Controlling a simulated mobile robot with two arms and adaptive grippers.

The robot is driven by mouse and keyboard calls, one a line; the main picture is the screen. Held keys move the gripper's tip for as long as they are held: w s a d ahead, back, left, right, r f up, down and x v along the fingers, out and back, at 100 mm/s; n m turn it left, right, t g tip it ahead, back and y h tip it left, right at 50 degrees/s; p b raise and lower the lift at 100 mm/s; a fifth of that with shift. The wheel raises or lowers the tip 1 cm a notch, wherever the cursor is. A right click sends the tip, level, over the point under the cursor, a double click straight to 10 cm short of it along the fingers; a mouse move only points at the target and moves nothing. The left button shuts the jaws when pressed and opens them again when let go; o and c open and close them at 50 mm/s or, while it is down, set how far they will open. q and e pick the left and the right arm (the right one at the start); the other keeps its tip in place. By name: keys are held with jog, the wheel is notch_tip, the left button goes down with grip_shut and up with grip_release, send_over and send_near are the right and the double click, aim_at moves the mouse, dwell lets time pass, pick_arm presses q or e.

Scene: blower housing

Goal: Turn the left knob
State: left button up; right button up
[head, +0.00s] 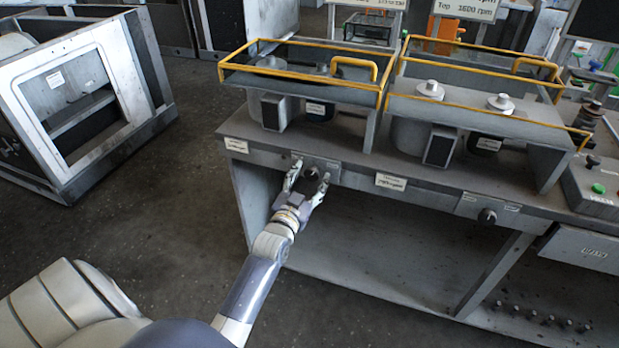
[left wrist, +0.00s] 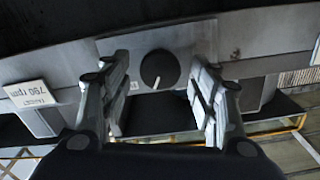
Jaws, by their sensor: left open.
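The left knob (head: 312,172) is a dark round knob on a grey plate at the front edge of the workbench. In the left wrist view the knob (left wrist: 160,69) shows a pale pointer line, running down and slightly left in that picture. My left gripper (head: 310,177) is open at the knob, one finger on each side of it. In the left wrist view my left gripper (left wrist: 160,73) shows a gap between each finger and the knob. A second knob (head: 487,216) sits farther right on the same edge. My right gripper is in neither view.
The workbench (head: 350,170) carries yellow-railed blower housings (head: 300,75). Paper labels (head: 391,181) lie along its front edge. A control box with a green button (head: 598,188) stands at the right. A white metal frame (head: 75,95) stands at the left, with bare floor between.

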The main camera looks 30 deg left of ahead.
pick_arm(q)
jog(key=shift+w, duration=0.25)
jog(key=c, duration=1.1)
jog(key=shift+o, duration=0.2)
jog(key=shift+a+r+n+p, duration=0.1)
jog(key=shift+r+n+p, duration=0.1)
jog(key=shift+n+p, duration=0.8)
jog(key=n, duration=0.3)
jog(key=shift+f+p, duration=0.15)
jog(key=shift+p, duration=0.2)
jog(key=o, duration=1.1)
jog(key=shift+c, duration=0.2)
